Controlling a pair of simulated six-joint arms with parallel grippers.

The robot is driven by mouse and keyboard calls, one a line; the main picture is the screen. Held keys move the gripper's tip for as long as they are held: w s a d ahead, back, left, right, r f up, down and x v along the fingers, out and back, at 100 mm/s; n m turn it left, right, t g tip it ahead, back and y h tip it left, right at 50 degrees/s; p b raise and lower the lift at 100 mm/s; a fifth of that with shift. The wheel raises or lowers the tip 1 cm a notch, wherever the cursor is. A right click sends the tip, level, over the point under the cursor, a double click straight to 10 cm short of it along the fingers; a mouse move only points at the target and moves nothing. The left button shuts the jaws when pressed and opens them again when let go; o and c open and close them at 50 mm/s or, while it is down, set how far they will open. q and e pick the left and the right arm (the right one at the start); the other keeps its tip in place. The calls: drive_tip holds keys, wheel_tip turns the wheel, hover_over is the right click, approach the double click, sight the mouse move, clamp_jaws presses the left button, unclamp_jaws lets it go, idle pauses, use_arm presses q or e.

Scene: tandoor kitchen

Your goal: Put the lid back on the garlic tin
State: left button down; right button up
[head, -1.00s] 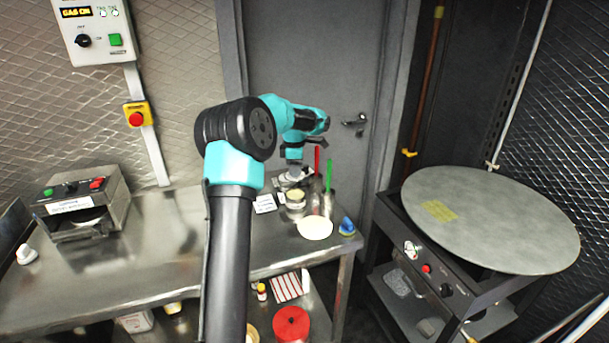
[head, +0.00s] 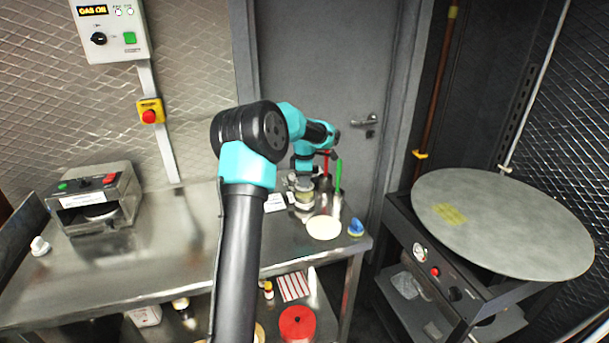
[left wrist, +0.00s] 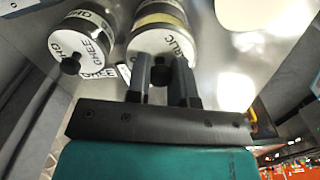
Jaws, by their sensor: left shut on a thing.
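My left gripper (head: 303,180) is shut on the black knob of the garlic lid (left wrist: 147,50), a pale disc with lettering ending in "LIC". The garlic tin (head: 304,201), a metal cylinder with a yellowish band or top, is directly under the gripper on the steel table. It also shows behind the lid in the left wrist view (left wrist: 162,12). The lid is over or very close to the tin's mouth. I cannot tell whether it touches the rim. My fingers hide part of the lid. My right gripper is not in view.
A lidded ghee tin (left wrist: 88,38) stands just beside the garlic tin. Red (head: 326,165) and green (head: 338,175) handles rise close on the right. A pale round disc (head: 323,228) and a blue object (head: 356,228) lie in front.

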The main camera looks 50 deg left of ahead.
use_arm(q)
drive_tip(key=shift+f, duration=0.95)
drive_tip(key=shift+f, duration=0.15)
idle(1.5)
drive_tip(key=shift+c, duration=2.2)
unclamp_jaws()
drive_tip(key=shift+r, duration=3.5)
clamp_jaws()
